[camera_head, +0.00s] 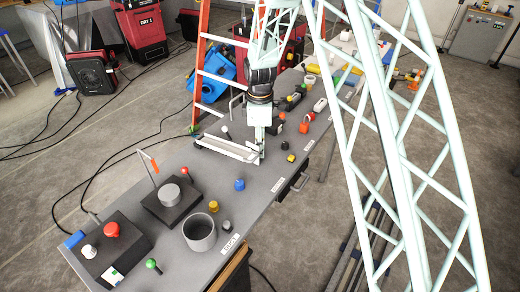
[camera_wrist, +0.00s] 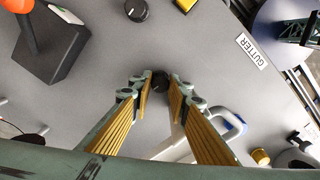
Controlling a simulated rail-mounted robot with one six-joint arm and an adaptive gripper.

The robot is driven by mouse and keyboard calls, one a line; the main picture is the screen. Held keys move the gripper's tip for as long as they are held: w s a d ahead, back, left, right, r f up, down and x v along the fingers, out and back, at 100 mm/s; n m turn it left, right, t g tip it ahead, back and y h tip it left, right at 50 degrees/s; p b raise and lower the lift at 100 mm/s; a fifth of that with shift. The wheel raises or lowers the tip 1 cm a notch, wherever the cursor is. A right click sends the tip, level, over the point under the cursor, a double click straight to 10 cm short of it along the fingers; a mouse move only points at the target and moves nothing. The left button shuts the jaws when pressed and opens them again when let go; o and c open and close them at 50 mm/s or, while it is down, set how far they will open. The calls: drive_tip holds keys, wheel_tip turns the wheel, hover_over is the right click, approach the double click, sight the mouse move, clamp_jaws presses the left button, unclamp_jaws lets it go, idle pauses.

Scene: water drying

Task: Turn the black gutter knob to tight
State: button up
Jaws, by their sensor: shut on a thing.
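The black knob (camera_wrist: 160,79) shows small and dark between my fingertips in the wrist view, over the grey bench top. My gripper (camera_wrist: 159,88) is shut on it, with one yellow-padded finger on each side. The white GUTTER label (camera_wrist: 252,51) lies to the right of the knob. In the camera_head view my gripper (camera_head: 257,152) reaches down to the bench beside a pale angled rail. The knob is hidden there. I cannot read how far the knob is turned.
Another dark knob (camera_wrist: 137,10) and a yellow knob (camera_wrist: 185,5) sit at the top of the wrist view. A pale curved pipe (camera_wrist: 205,128) lies close by the right finger. In the camera_head view a grey cup (camera_head: 200,233) and a blue knob (camera_head: 239,184) stand nearer on the bench.

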drive_tip(key=shift+m, duration=1.7)
drive_tip(key=o, duration=0.6)
drive_tip(key=shift+c, duration=0.2)
drive_tip(key=shift+n, duration=0.4)
